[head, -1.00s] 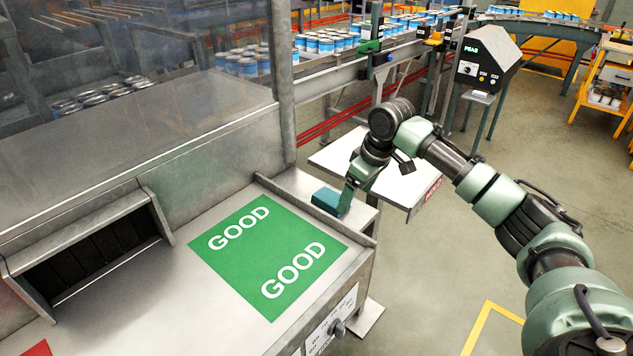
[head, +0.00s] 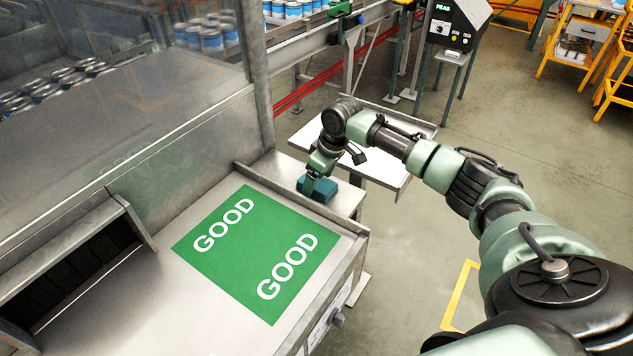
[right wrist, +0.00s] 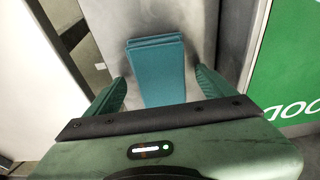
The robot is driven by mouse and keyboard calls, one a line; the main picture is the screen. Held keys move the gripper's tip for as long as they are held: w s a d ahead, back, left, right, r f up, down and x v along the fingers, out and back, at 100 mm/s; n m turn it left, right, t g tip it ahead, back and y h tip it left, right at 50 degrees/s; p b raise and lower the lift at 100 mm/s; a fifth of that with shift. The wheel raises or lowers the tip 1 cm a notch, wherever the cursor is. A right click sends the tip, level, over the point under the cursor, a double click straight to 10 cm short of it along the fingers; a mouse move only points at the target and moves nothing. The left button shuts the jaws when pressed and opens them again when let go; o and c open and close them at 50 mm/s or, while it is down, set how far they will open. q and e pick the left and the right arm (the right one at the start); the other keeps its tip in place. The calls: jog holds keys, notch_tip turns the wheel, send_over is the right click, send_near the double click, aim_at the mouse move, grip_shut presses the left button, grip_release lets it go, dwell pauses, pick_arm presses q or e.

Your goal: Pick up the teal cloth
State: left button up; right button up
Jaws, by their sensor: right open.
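The teal cloth (head: 322,189) lies folded on the bare metal ledge at the back right of the green GOOD mat. In the right wrist view the cloth (right wrist: 157,72) sits between the two fingers, with a gap on each side. My right gripper (head: 310,186) reaches down at the cloth and covers part of it in the head view. In the right wrist view my right gripper (right wrist: 160,92) is open around the cloth, and the cloth's near end is hidden behind the gripper body. My left gripper is not in view.
The green GOOD mat (head: 252,232) lies on the metal table, left of the cloth. A raised metal lip (head: 300,212) runs between mat and ledge. A white-topped shelf (head: 384,172) stands behind my right arm. A conveyor with cans and a PEAS box (head: 455,22) are farther back.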

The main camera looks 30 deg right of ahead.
aim_at(318, 182)
jog(key=shift+s, duration=0.1)
jog(key=c, duration=1.2)
jog(key=shift+c, duration=1.3)
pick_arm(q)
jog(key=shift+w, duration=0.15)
pick_arm(e)
jog(key=shift+r, duration=0.1)
jog(key=shift+r, duration=0.55)
pick_arm(q)
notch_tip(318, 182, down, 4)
jog(key=b, duration=0.4)
pick_arm(e)
notch_tip(318, 182, up, 19)
jog(key=shift+f, duration=0.15)
